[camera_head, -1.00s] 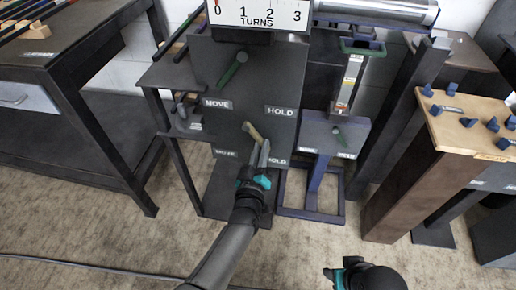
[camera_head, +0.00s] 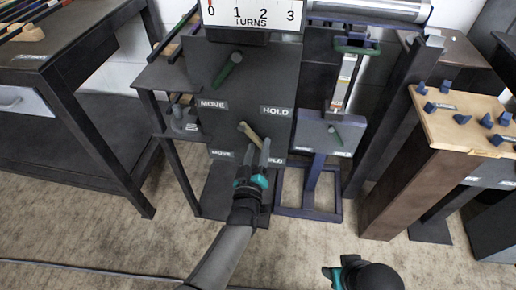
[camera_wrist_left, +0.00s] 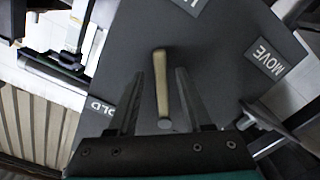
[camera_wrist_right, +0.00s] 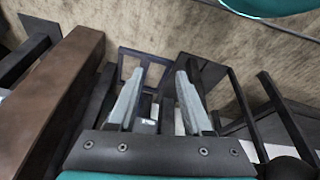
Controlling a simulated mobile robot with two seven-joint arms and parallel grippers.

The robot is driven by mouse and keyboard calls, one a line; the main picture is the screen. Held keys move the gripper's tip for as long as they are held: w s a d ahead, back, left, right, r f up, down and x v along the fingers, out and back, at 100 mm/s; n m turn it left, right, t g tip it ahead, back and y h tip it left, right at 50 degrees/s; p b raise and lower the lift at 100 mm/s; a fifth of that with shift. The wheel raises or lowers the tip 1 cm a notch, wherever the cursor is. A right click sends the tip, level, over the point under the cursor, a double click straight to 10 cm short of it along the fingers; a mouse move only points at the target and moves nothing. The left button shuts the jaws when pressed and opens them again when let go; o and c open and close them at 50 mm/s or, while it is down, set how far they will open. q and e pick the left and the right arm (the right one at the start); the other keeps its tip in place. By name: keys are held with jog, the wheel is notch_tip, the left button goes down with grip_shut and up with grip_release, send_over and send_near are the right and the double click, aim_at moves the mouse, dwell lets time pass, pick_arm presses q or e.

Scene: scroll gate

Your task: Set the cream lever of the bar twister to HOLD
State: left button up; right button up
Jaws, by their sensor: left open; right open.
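The cream lever (camera_head: 250,134) is on the dark panel of the bar twister (camera_head: 248,85). It slants down to the right, toward the lower HOLD label (camera_head: 272,161), with the lower MOVE label (camera_head: 221,154) to the left. My left gripper (camera_head: 258,150) is at the lever's lower end and partly covers it. In the left wrist view, the cream lever (camera_wrist_left: 161,85) lies between the open fingers, with a gap on both sides. My right gripper is low in the head view (camera_head: 338,271); in its wrist view its fingers (camera_wrist_right: 158,95) are open and empty.
A green lever (camera_head: 229,70) is higher on the panel, above another MOVE and HOLD pair. A turns scale (camera_head: 252,14) tops it. A smaller stand (camera_head: 331,132) is to the right, then a wooden-topped table (camera_head: 465,122) with blue pegs. A dark bench stands left.

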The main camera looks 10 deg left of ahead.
pick_arm(q)
jog(key=shift+s, duration=0.55)
jog(key=s+p, duration=0.5)
jog(key=s, duration=0.9)
jog(key=shift+a, duration=0.3)
pick_arm(e)
jog(key=s+d+f+g, duration=0.1)
jog(key=s+f, duration=0.3)
jog(key=f, duration=0.5)
jog(key=shift+s+d+f, duration=0.2)
jog(key=shift+d+f, duration=0.05)
jog(key=shift+f, duration=0.05)
pick_arm(q)
jog(key=shift+s, duration=0.1)
